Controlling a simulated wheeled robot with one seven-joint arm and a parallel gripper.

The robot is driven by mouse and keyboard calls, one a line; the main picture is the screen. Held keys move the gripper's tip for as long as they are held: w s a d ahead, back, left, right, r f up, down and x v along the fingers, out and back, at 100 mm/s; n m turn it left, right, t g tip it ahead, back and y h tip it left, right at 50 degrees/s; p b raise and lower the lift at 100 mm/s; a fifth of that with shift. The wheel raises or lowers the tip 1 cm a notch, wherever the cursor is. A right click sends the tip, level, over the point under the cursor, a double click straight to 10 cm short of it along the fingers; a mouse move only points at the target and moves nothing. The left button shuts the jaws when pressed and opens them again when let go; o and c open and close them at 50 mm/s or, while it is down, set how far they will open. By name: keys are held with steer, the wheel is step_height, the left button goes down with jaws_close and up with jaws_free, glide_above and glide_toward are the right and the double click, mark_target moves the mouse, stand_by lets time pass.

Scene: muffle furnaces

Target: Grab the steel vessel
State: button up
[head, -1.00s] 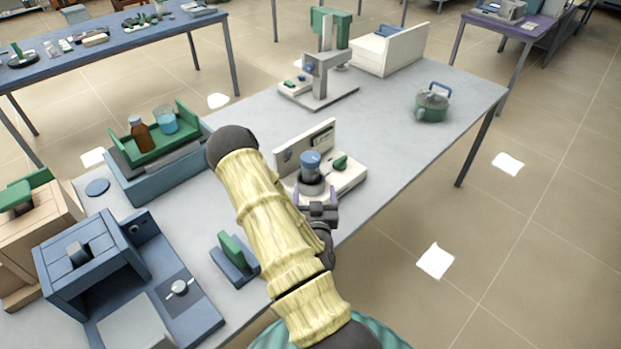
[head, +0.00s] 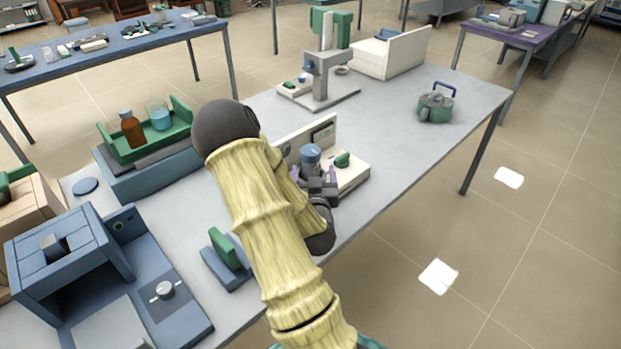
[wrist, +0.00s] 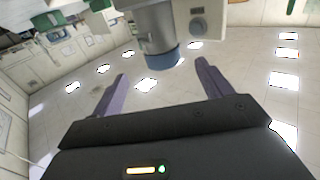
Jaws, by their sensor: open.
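The steel vessel, a grey cylinder with a blue top (head: 311,155), stands upright on a white instrument (head: 352,176) near the table's front edge. In the wrist view the grey vessel with its blue end (wrist: 158,32) shows at the top centre, beside part of the white instrument. My gripper (head: 320,178) is just in front of the vessel, on the near side. In the wrist view its two purple fingers are spread wide and the gap between them (wrist: 160,82) is empty. The vessel lies just beyond the fingertips, in line with the gap. Its base is partly hidden by my gripper in the head view.
A raised white panel stands behind the vessel, partly hidden by my arm. A small blue and green block (head: 226,258) and a blue furnace (head: 62,262) are to the left. A green pot (head: 435,106) stands at the right. The table between instrument and pot is clear.

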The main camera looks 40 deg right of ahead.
mark_target(313, 161)
steer(key=shift+d+f+b, duration=0.1)
steer(key=shift+f+b, duration=0.1)
steer(key=shift+b, duration=0.6)
steer(key=x, duration=0.3)
steer(key=p+x, duration=0.1)
steer(key=x, duration=0.1)
steer(key=shift+r, duration=0.25)
steer(key=shift+a+p+x, duration=0.2)
steer(key=shift+p+x, duration=0.4)
steer(key=shift+x, duration=2)
steer(key=shift+w, duration=0.15)
steer(key=shift+r, duration=0.1)
jaws_close()
